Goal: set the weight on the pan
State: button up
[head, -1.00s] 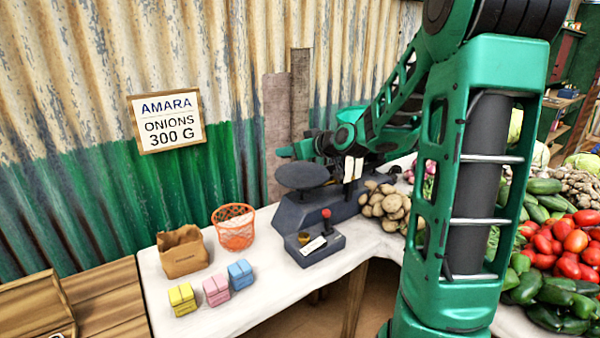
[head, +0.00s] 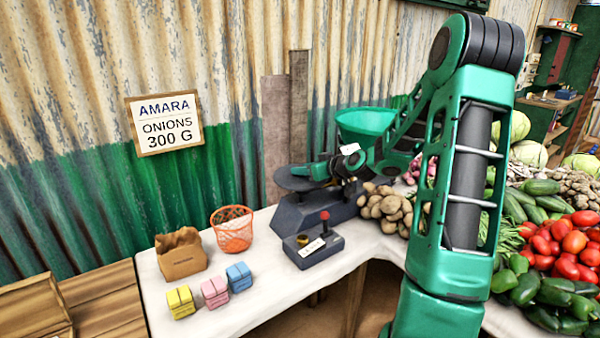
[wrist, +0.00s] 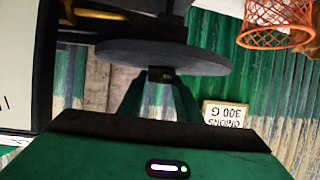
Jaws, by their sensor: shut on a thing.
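The balance (head: 308,212) stands on the white table, with a dark round pan (head: 283,183) at its left and a green scoop (head: 365,122) behind. My gripper (head: 302,171) is at the dark pan, just above it. In the wrist view, which is upside down, the pan (wrist: 140,57) lies close to the fingertips (wrist: 160,74). The gripper is shut on the weight, of which at most a small dark bit shows at the fingertips. I cannot tell whether the weight touches the pan.
A box with a red knob (head: 325,215) and a brass piece (head: 302,240) stands before the balance. An orange basket (head: 233,230), a paper bag (head: 180,255) and yellow, pink and blue blocks (head: 214,291) stand left. Potatoes (head: 385,207) are close right.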

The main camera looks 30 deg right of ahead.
jog(key=o, duration=1.2)
jog(key=shift+f, duration=0.1)
jog(key=v, duration=1.1)
jog(key=s+a+f+g, duration=0.5)
jog(key=s+a+g, duration=0.15)
jog(key=s, duration=0.35)
jog(key=s+a+m+g, duration=0.1)
jog(key=s+m+g, duration=0.1)
jog(key=s, duration=0.6)
jog(key=s+a+m+g+h, duration=0.1)
jog(key=s+a+m+g, duration=0.1)
jog(key=s, duration=0.7)
jog(key=s+a+m+g, duration=0.2)
jog(key=s+m+g, duration=0.1)
jog(key=s, duration=0.6)
jog(key=shift+a+r+m+h, duration=0.2)
jog(key=shift+r+m+h, duration=0.1)
jog(key=shift+r+m, duration=0.1)
